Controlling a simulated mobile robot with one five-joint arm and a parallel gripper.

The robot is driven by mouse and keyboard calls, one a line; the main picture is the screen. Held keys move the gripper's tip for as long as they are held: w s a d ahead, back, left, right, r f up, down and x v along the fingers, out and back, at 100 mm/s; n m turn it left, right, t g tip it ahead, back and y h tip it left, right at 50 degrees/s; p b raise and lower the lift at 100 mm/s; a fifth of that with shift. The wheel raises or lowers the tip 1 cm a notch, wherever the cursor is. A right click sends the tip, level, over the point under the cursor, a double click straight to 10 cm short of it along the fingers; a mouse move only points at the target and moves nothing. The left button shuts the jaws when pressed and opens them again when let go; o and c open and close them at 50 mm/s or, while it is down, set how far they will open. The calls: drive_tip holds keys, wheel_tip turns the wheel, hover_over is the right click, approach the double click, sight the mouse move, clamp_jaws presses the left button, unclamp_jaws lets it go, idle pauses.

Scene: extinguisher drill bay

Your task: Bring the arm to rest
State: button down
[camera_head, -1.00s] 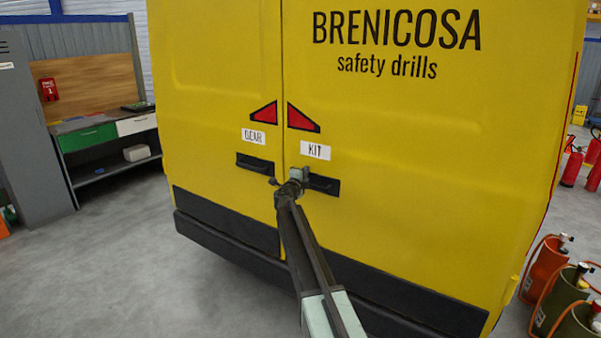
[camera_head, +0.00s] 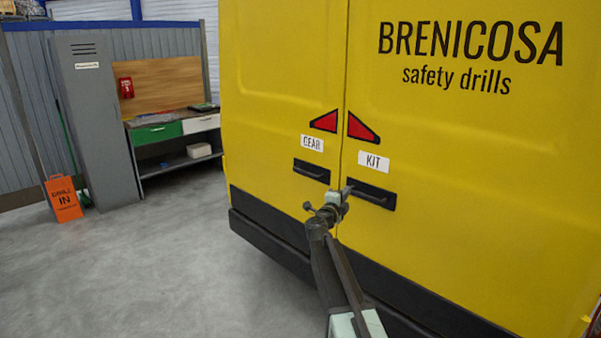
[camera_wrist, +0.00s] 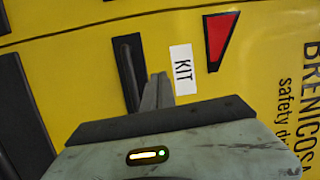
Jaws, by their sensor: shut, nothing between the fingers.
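My arm reaches forward from the bottom of the head view. My gripper (camera_head: 347,190) is in front of the yellow van's rear doors (camera_head: 455,150), close to the left end of the KIT door handle (camera_head: 371,195). In the wrist view my gripper (camera_wrist: 158,80) shows its fingers together, with nothing between them, beside the black handle (camera_wrist: 130,70) and the white KIT label (camera_wrist: 182,69). I cannot tell whether the fingertips touch the door. Both van doors look shut.
The GEAR door handle (camera_head: 311,171) is just left of my gripper. A grey locker (camera_head: 97,125), a workbench (camera_head: 175,128) with a green drawer and an orange floor sign (camera_head: 63,199) stand at the left. The grey floor (camera_head: 170,265) between is clear.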

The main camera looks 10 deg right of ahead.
drive_tip(key=s+a+n+t+y, duration=0.3)
drive_tip(key=s+a+n+y, duration=0.2)
drive_tip(key=a+n+y, duration=0.6)
drive_tip(key=s+a+f+n+g+y, duration=0.3)
drive_tip(key=s+a+f+n+g, duration=0.1)
drive_tip(key=s+a+f+n, duration=0.35)
drive_tip(key=s+d+f+n+g, duration=0.1)
drive_tip(key=s+f+n+g, duration=0.4)
drive_tip(key=s+f, duration=0.55)
drive_tip(key=s+d+f+g+h, duration=0.1)
drive_tip(key=s+d+f+g, duration=0.1)
drive_tip(key=s, duration=0.3)
drive_tip(key=s+d+f+g+h, duration=0.1)
drive_tip(key=s+d+f+g, duration=0.1)
drive_tip(key=s, duration=0.4)
drive_tip(key=s+d+f+g+h, duration=0.1)
drive_tip(key=s+d+f+g, duration=0.1)
drive_tip(key=s+g, duration=0.3)
drive_tip(key=shift+s+f+n, duration=0.35)
drive_tip(key=shift+s+f, duration=0.3)
drive_tip(key=shift+s, duration=0.1)
drive_tip(key=shift+d, duration=0.1)
